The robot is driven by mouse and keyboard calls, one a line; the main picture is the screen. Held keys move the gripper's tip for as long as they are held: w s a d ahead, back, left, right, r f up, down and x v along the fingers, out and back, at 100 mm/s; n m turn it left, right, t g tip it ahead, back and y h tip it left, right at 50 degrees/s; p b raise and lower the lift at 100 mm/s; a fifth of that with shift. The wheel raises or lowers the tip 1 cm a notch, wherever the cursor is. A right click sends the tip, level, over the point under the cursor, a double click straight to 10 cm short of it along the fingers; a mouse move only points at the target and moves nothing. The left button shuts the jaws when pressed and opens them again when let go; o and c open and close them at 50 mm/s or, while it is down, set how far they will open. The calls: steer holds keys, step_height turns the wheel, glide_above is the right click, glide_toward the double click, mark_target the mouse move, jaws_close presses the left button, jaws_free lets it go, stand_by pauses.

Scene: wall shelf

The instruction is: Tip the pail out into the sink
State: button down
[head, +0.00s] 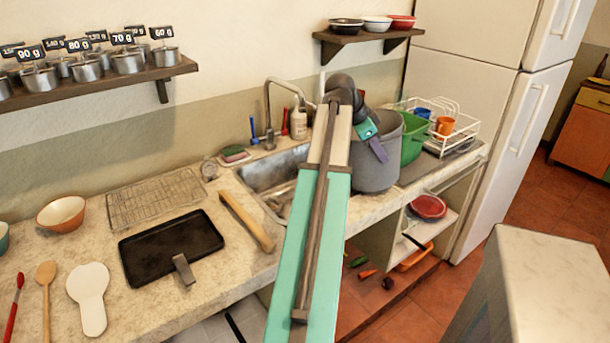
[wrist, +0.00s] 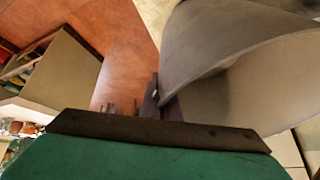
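The grey pail (head: 375,172) is upright at the right end of the sink (head: 262,172), partly hidden by my arm. I cannot tell whether it rests on the counter or hangs just above it. My gripper (head: 377,150) is at the pail's near left rim, with one dark finger against the outer wall. In the wrist view, the pail (wrist: 225,50) fills the upper right, and the fingers of my gripper (wrist: 161,103) are close together with its wall edge between them. The pail's contents are hidden. The sink basin is partly covered by my arm.
A green bucket (head: 414,138) stands right behind the pail, beside a white dish rack (head: 465,130). A tap (head: 268,110) and a soap bottle (head: 298,122) stand behind the sink. A rolling pin (head: 246,220) and black tray (head: 170,247) lie to the left.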

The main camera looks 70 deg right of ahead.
steer(key=shift+s, duration=0.25)
steer(key=shift+s+d+t+p, duration=0.1)
steer(key=shift+s+t+p, duration=0.2)
steer(key=shift+t+p, duration=0.5)
steer(key=shift+s+t, duration=0.1)
steer(key=shift+t, duration=0.2)
